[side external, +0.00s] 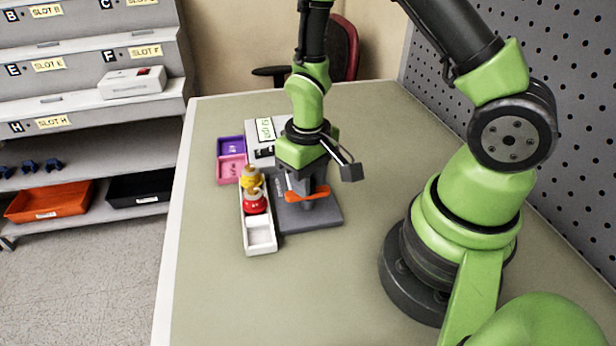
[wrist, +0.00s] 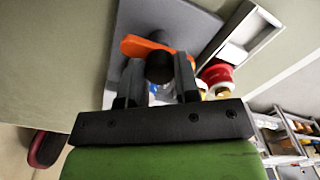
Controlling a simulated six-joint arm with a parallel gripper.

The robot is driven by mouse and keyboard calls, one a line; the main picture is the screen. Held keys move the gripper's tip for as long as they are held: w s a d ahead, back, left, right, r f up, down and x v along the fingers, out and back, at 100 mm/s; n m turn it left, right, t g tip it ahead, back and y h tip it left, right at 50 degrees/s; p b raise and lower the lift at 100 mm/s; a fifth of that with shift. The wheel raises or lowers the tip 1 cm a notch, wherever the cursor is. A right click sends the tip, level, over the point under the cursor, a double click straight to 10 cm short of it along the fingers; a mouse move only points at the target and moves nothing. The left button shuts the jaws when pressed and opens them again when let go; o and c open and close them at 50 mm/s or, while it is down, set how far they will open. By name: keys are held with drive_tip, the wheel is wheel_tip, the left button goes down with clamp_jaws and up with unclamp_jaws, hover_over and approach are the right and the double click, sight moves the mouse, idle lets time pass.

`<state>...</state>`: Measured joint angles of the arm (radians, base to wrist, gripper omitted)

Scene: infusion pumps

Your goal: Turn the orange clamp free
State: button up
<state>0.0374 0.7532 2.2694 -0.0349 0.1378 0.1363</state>
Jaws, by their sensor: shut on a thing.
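The orange clamp (side external: 322,194) lies across the grey stand (side external: 325,217) on the table, below my gripper (side external: 307,188). In the wrist view the orange clamp (wrist: 131,45) shows as a bar with rounded ends and passes behind my gripper's fingers. My gripper (wrist: 158,72) points down at it, with a finger on each side of a dark round post (wrist: 160,66). The jaws are shut on the clamp. The exact contact is partly hidden by the fingers and the post.
A white tray (side external: 262,246) stands left of the stand, holding a red piece (side external: 255,204) and a yellow piece (side external: 251,181). Purple (side external: 231,147) and pink (side external: 231,170) bins sit behind. Shelves (side external: 85,125) stand at left. The table's front is clear.

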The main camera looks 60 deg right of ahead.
idle(0.3)
drive_tip(key=o, duration=0.9)
wheel_tip(320, 180, up, 10)
